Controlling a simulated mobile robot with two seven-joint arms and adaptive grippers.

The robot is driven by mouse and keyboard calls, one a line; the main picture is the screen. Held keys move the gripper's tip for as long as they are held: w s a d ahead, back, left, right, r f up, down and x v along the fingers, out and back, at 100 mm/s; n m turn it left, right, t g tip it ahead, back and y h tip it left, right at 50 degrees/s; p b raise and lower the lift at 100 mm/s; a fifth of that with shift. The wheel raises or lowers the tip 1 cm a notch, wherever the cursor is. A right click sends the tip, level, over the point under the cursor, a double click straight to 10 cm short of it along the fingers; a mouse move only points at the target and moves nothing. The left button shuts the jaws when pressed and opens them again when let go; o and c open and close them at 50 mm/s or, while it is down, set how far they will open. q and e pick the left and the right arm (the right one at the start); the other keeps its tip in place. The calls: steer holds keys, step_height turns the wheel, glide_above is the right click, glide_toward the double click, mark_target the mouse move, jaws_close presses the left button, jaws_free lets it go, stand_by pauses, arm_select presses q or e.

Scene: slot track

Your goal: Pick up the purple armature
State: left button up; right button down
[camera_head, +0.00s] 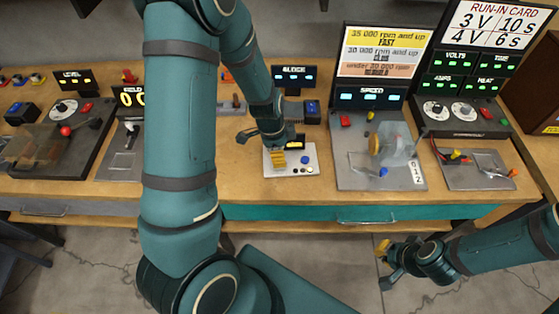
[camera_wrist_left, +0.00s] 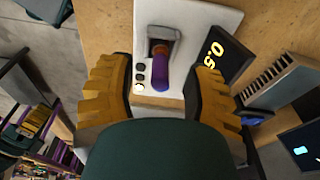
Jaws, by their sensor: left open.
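The purple armature (camera_wrist_left: 161,70), with a copper-brown end, lies in a grey holder on a white plate in the left wrist view. In the head view my left gripper (camera_head: 279,155) is over the plate. My right gripper (camera_head: 385,264) is in front of the bench, with fingers apart and nothing between them.
A black display (camera_wrist_left: 218,55) reading 0.5 stands on the plate beside the right finger. The speed station (camera_head: 345,178) with a clear cover is to the right. The level station (camera_head: 30,160) is far left. Bare wood lies around the plate.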

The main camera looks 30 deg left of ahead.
arm_select(q)
steer(key=f, duration=0.2)
steer(key=shift+w+d+f, duration=0.15)
steer(key=shift+d+f, duration=0.05)
steer(key=shift+f, duration=0.1)
jaws_close()
arm_select(e)
steer(key=shift+f, duration=0.2)
